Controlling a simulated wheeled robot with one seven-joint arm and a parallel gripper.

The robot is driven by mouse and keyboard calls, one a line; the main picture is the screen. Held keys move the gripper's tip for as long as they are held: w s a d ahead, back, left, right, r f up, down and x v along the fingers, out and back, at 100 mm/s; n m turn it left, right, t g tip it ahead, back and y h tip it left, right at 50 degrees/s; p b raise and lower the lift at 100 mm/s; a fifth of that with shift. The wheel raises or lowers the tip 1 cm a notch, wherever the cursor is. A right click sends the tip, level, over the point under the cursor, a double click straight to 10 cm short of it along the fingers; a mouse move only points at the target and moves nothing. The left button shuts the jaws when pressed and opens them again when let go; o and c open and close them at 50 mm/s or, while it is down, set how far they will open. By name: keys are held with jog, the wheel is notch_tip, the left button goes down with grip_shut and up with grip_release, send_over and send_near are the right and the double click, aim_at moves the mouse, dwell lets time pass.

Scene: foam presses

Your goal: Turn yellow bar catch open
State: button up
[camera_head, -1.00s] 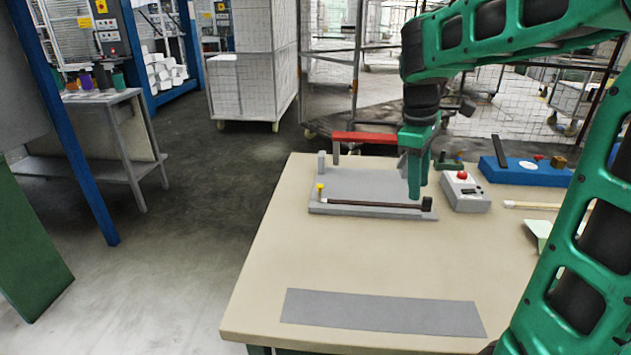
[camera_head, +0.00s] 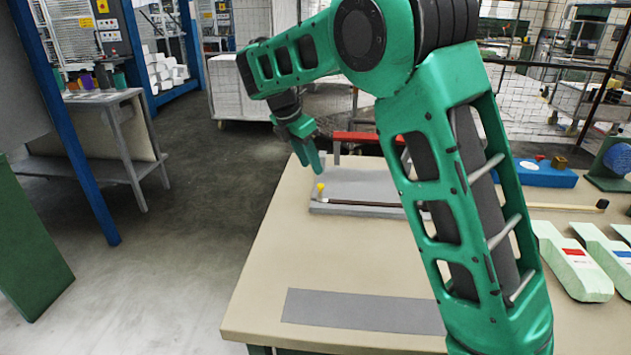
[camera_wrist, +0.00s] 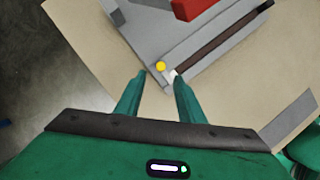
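The catch's yellow knob (camera_head: 320,187) stands at the near left corner of a grey plate (camera_head: 350,181) on the table. A dark bar (camera_head: 370,204) lies along the plate's near edge, its pale end beside the knob. In the wrist view the yellow knob (camera_wrist: 160,66) and the dark bar (camera_wrist: 222,42) lie just beyond my fingertips. My gripper (camera_wrist: 157,84) is open, with nothing between its fingers. In the head view my gripper (camera_head: 317,161) is over the plate's left end, by the knob. My arm hides the plate's right part and the bar's right end.
A red bar (camera_head: 355,137) spans the back of the plate. A grey strip (camera_head: 360,309) lies at the table's front. A blue box (camera_head: 545,174) and pale green foam pieces (camera_head: 572,262) are on the right. The table's front left is bare.

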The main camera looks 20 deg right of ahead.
aim_at(320, 185)
jog(key=x, duration=0.7)
jog(key=shift+f, duration=0.1)
grip_shut()
